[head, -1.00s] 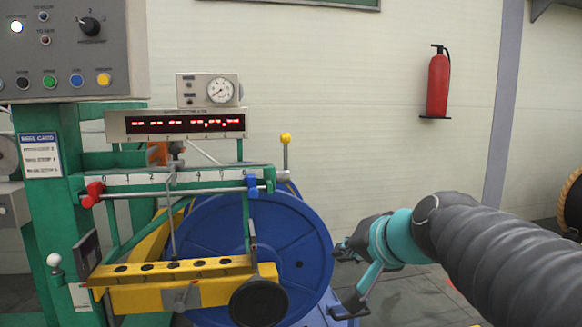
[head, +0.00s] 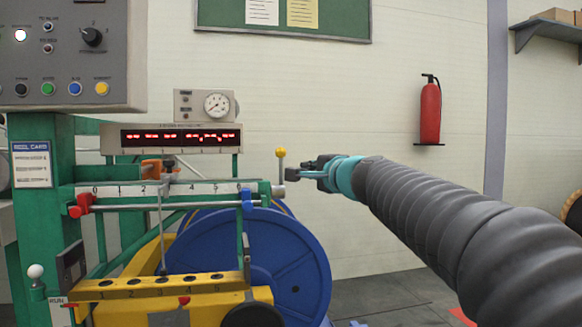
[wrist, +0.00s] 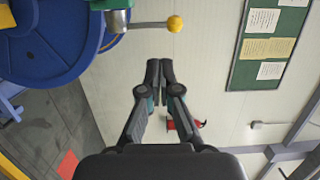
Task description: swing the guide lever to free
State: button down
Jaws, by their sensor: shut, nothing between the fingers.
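A lever with a yellow ball knob (head: 281,153) stands upright on a thin rod at the right end of the guide rail. I take it to be the guide lever. In the wrist view its yellow knob (wrist: 175,24) and grey rod lie across the top, with the rod running left to the green rail end. My gripper (head: 291,174) is just right of the rod, below knob height. In the wrist view my gripper (wrist: 160,68) has its fingertips together, empty, with a visible gap in the picture between them and the lever.
A scaled rail (head: 150,190) with red and blue stops runs left of the lever. A large blue reel (head: 290,250) sits below. A white-knobbed lever (head: 35,271) stands lower left near a RUN label. A fire extinguisher (head: 430,110) hangs on the wall, right.

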jog(key=p+x, duration=0.4)
jog(key=x, duration=1)
jog(key=shift+s, duration=0.1)
jog(key=shift+r+p, duration=0.2)
jog(key=shift+p, duration=0.4)
jog(key=shift+p, duration=0.3)
